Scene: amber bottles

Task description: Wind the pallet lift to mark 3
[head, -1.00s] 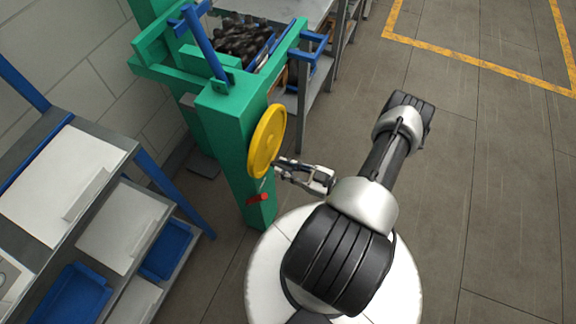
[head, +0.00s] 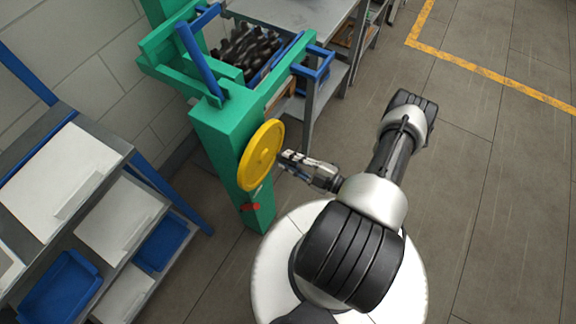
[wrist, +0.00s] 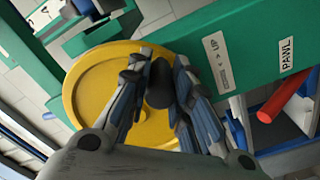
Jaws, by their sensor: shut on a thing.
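The pallet lift is a green post (head: 225,140) with a yellow handwheel (head: 262,152) on its side. The wheel also fills the middle of the wrist view (wrist: 95,95). My gripper (head: 286,156) is at the wheel's right side in the head view. In the wrist view its fingers (wrist: 158,75) are closed around the wheel's dark knob (wrist: 159,88). A red pawl lever (head: 250,207) sits below the wheel, beside a "PAWL" label (wrist: 287,55). An "UP" label with an arrow (wrist: 216,64) is beside the wheel. I see no readable height marks.
Dark bottles (head: 248,52) stand in a blue crate at the lift's top, near a grey table (head: 300,14). A shelf rack with white panels (head: 62,180) and blue bins (head: 62,290) stands at the left. The floor at the right (head: 490,190) is clear.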

